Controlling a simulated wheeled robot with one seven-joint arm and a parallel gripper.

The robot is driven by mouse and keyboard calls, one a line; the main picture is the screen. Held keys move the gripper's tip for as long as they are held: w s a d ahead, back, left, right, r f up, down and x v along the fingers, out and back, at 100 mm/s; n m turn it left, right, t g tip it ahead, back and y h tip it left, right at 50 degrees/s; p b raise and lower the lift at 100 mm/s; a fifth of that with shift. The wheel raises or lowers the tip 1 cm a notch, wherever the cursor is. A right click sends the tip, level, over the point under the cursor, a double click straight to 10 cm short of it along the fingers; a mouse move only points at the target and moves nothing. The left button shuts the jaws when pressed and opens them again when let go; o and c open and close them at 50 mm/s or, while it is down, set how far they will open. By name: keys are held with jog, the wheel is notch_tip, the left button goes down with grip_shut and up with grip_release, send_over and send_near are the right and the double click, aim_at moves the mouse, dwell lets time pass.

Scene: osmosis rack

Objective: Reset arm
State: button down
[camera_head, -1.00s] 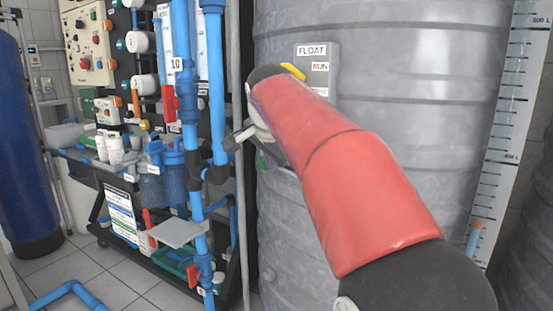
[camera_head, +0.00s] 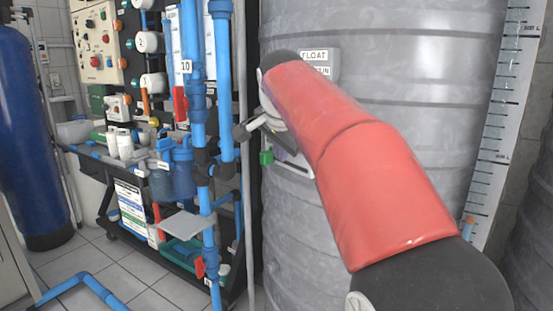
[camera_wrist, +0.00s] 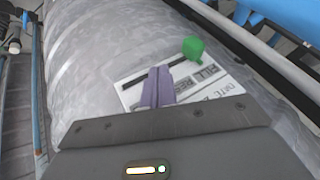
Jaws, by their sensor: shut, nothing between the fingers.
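My red and black arm reaches across the camera_head view in front of the large grey ribbed tank (camera_head: 420,95). My gripper (camera_wrist: 157,88) shows in the wrist view as two purple fingers closed together with nothing between them. It is over a white label plate (camera_wrist: 190,82) on the tank's side. A green knob (camera_wrist: 193,48) with a dark slot beside it is on that plate, apart from the fingers. The green knob also shows in the camera_head view (camera_head: 266,157). In that view the arm mostly hides the fingers.
A grey FLOAT panel (camera_head: 318,56) on the tank is partly behind my arm. Vertical blue pipes (camera_head: 222,90) and a grey pole stand close left of the gripper. A rack with filters (camera_head: 183,168) and a dark blue cylinder (camera_head: 28,140) stand farther left.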

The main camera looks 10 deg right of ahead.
jog(key=d+v, duration=0.1)
jog(key=v, duration=0.5)
jog(key=s+f+n+g+y, duration=0.1)
jog(key=s+f+n, duration=1)
jog(key=s+f, duration=1.5)
notch_tip(320, 180, down, 2)
jog(key=shift+a+f+n+g+y+p, duration=0.15)
jog(key=shift+a+n+g+y+p, duration=0.15)
jog(key=shift+a+n+y, duration=0.1)
dwell(0.7)
